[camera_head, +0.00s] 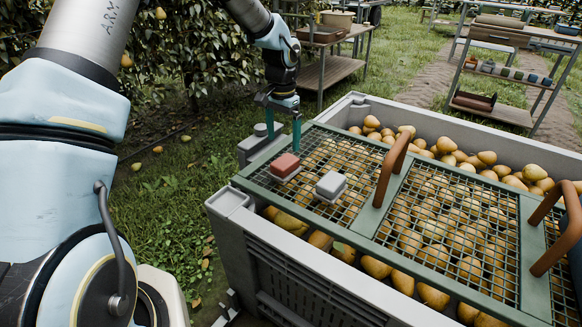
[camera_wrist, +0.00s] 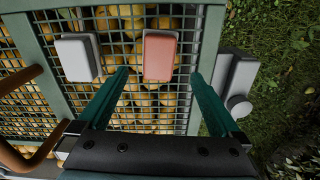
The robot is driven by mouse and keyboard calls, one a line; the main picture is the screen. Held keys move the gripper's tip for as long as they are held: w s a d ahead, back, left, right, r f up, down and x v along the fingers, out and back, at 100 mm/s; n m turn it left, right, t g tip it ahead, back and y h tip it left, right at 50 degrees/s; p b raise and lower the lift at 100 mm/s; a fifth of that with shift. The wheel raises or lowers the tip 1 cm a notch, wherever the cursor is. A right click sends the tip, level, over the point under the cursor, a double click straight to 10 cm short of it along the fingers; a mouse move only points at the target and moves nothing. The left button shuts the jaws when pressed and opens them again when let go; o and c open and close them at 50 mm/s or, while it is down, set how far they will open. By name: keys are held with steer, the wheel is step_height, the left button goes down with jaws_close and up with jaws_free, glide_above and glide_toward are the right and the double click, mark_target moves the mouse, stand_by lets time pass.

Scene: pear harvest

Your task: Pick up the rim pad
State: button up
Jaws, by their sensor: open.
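A red block-shaped pad (camera_head: 285,165) with a pale base lies on the green-framed mesh lid of the pear bin. It also shows in the wrist view (camera_wrist: 158,55). A pale grey pad (camera_head: 330,185) of like shape lies to its right in the head view, and left of the red one in the wrist view (camera_wrist: 78,58). I cannot tell from looks which is called the rim pad. My gripper (camera_head: 284,140) is open and empty, pointing down just behind the red pad. In the wrist view, the fingertips (camera_wrist: 160,76) stand apart on either side of the red pad's near end.
The bin (camera_head: 300,262) is full of pears under the mesh lid (camera_head: 367,220). Brown arched handles (camera_head: 391,168) rise from the lid. A grey box with a round knob (camera_head: 257,147) sits at the bin's left rim, close to my gripper. Shelves and trees stand behind.

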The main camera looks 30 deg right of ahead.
mark_target(285, 161)
step_height(285, 161, down, 5)
steer(key=shift+r, duration=0.15)
steer(key=shift+d+f+p, duration=0.15)
steer(key=shift+f+p, duration=0.05)
steer(key=shift+f, duration=1.1)
steer(key=shift+d+f+p, duration=0.1)
steer(key=shift+f+p, duration=0.05)
steer(key=shift+f, duration=1.15)
steer(key=c, duration=1.2)
steer(key=shift+c, duration=0.2)
step_height(285, 161, up, 10)
steer(key=shift+r, duration=0.1)
